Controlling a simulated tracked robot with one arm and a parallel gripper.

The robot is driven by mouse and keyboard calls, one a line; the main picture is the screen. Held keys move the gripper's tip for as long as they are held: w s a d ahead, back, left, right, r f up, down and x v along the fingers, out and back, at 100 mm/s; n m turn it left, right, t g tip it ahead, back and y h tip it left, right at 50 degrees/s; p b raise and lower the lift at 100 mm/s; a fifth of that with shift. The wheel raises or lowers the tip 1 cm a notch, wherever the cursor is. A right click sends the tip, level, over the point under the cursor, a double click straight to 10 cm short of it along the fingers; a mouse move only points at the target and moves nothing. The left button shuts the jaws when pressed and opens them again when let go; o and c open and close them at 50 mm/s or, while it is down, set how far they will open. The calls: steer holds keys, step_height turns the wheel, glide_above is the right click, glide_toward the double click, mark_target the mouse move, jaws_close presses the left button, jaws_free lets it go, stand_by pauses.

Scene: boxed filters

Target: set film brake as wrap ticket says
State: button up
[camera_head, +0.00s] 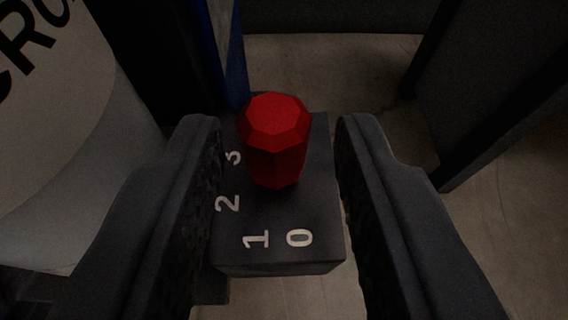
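The film brake shows as a red faceted knob (275,140) standing on a dark block (318,205). White numbers 0, 1, 2 and 3 are marked on the block's top, around the knob's near and left sides. I see no pointer mark on the knob, so its setting cannot be told. My gripper (280,150) is open, with one finger on each side of the block and knob. Gaps show between the fingers and the knob, and nothing is held. The wrap ticket is not in view.
A white rounded surface with large black letters (55,130) fills the left side. A blue upright post (228,55) stands behind the knob. Dark panels (510,70) stand at the right. Bare floor (350,65) shows behind the block.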

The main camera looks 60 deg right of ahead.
steer(key=p+v, duration=0.2)
steer(key=v, duration=0.8)
steer(key=shift+p, duration=0.35)
